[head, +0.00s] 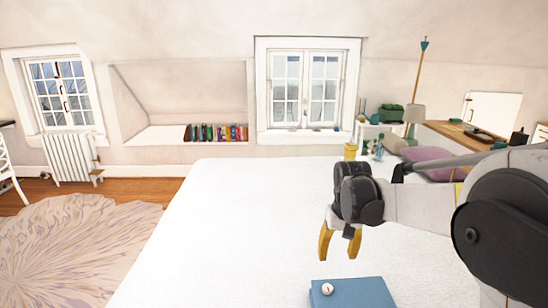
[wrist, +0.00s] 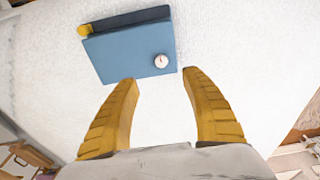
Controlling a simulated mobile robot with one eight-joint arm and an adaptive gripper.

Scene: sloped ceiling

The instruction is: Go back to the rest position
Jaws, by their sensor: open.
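My gripper (head: 340,244) hangs above the white bed in the head view, its yellow fingers pointing down. In the wrist view my gripper (wrist: 161,98) is open, with its two fingers wide apart and only white bedding between them. A blue book or box (head: 352,293) lies on the bed below and in front of it, cut off by the lower edge; it also shows in the wrist view (wrist: 115,55). A small round white object with a red mark (head: 327,288) rests on it, apart from the fingers, and shows in the wrist view (wrist: 161,61).
The bed (head: 230,220) is wide and mostly clear. A purple pillow (head: 428,155) lies at the back right. A round rug (head: 70,250) covers the left floor.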

